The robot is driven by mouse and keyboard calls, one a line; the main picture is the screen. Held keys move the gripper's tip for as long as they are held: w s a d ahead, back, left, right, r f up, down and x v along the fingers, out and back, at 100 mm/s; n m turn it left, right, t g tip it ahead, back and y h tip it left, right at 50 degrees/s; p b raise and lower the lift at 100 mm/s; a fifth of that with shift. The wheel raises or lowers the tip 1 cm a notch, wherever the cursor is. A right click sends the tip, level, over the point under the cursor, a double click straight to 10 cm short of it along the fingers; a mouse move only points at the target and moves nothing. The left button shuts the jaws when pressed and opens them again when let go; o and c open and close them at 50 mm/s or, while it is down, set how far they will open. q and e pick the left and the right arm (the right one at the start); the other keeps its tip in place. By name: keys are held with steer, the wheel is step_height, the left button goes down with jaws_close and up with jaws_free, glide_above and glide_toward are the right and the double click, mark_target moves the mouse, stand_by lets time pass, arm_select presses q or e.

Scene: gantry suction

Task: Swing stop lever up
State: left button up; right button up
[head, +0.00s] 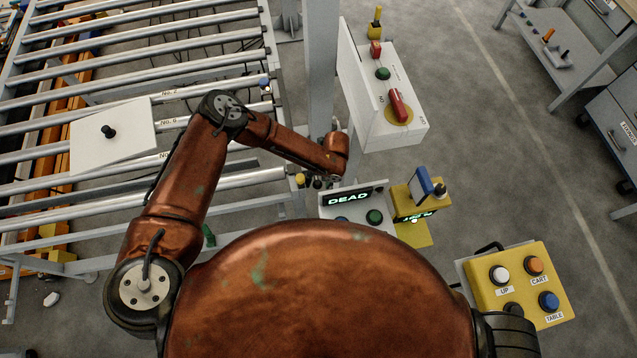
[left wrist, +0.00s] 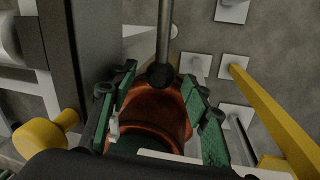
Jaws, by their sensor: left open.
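In the left wrist view, a grey metal rod with a round black knob (left wrist: 161,75), which looks like the stop lever, comes down from the top edge. Its knob is at the fingertips of my left gripper (left wrist: 158,88). The gripper is open, with one green-padded finger on each side. I cannot tell whether either finger touches the knob. In the head view, my left arm reaches past the roller conveyor to the grey post, and its wrist hides the gripper and lever there. My right gripper is not in view.
A grey post (head: 320,70) and a white control box (head: 385,128) with a red handle stand beside my left wrist. A panel reading DEAD (head: 348,199) and a yellow box (head: 406,204) are just below. A roller conveyor (head: 195,60) fills the left. A yellow button box (head: 518,300) is lower right.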

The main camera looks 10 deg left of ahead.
arm_select(q)
steer(key=shift+a+f, duration=0.1)
steer(key=shift+f, duration=0.35)
steer(key=shift+c, duration=0.2)
jaws_close()
